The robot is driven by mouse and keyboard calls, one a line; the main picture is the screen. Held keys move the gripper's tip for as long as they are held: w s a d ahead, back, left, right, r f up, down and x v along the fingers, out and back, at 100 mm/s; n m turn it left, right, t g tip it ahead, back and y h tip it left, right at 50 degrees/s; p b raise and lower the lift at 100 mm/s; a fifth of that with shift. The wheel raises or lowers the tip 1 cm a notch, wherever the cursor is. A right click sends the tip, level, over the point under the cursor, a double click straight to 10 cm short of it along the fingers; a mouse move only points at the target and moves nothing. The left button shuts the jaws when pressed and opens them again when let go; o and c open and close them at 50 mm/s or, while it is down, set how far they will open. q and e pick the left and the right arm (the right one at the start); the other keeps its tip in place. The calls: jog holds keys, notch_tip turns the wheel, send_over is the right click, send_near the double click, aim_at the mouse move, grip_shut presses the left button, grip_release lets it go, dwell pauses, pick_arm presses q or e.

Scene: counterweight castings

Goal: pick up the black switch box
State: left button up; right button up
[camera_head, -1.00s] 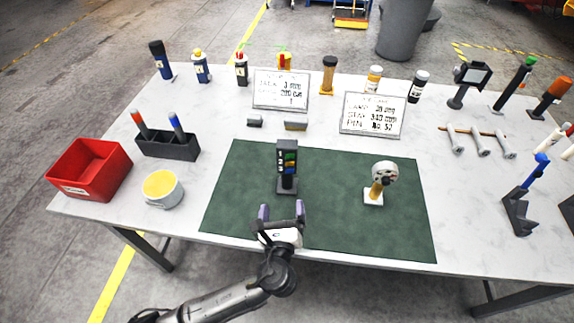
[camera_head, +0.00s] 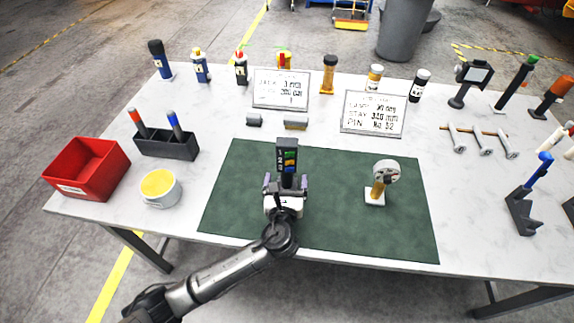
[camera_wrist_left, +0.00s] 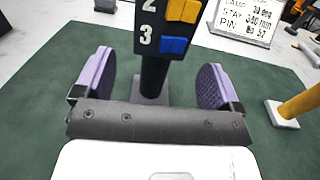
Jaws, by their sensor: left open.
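The black switch box (camera_head: 288,155) stands upright on the green mat (camera_head: 330,230). It has colored switches, with an orange and a blue one and the numbers 2 and 3 showing in the left wrist view (camera_wrist_left: 168,28). My left gripper (camera_head: 286,183) is open at the lower part of the box. In the left wrist view its two purple fingers (camera_wrist_left: 154,82) stand on either side of the box's dark post, with a gap on each side. The gripper hides part of the box's base in the head view. My right gripper is not in view.
A small gauge on a brass post (camera_head: 379,188) stands right of the box on the mat. A white tub (camera_head: 160,192), a red bin (camera_head: 75,180) and a black holder (camera_head: 168,146) are at the left. Two sign boards (camera_head: 372,114) stand behind. The mat's front right is bare.

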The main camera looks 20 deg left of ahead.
aim_at(289, 162)
pick_arm(q)
jog(key=shift+w+a, duration=0.15)
jog(key=shift+w, duration=0.4)
jog(key=shift+b+x, duration=0.8)
jog(key=shift+x, duration=1.3)
jog(key=c, duration=1.3)
jog(key=shift+r, duration=0.15)
jog(key=r, duration=0.1)
jog(key=r+p, duration=0.1)
jog(key=r, duration=0.1)
jog(key=r+p, duration=0.1)
jog(key=shift+s+d+r, duration=0.15)
jog(key=shift+d+r, duration=0.2)
jog(key=shift+d, duration=0.05)
jog(key=s+d+r, duration=0.1)
jog(key=d+r, duration=0.1)
jog(key=d, duration=0.1)
jog(key=s+d+r+p, duration=0.1)
jog(key=d+r, duration=0.1)
jog(key=d, duration=0.2)
jog(key=d+r+p, duration=0.1)
jog(key=d+r, duration=0.1)
jog(key=d, duration=0.1)
jog(key=shift+s+d, duration=0.2)
jog(key=shift+s, duration=0.2)
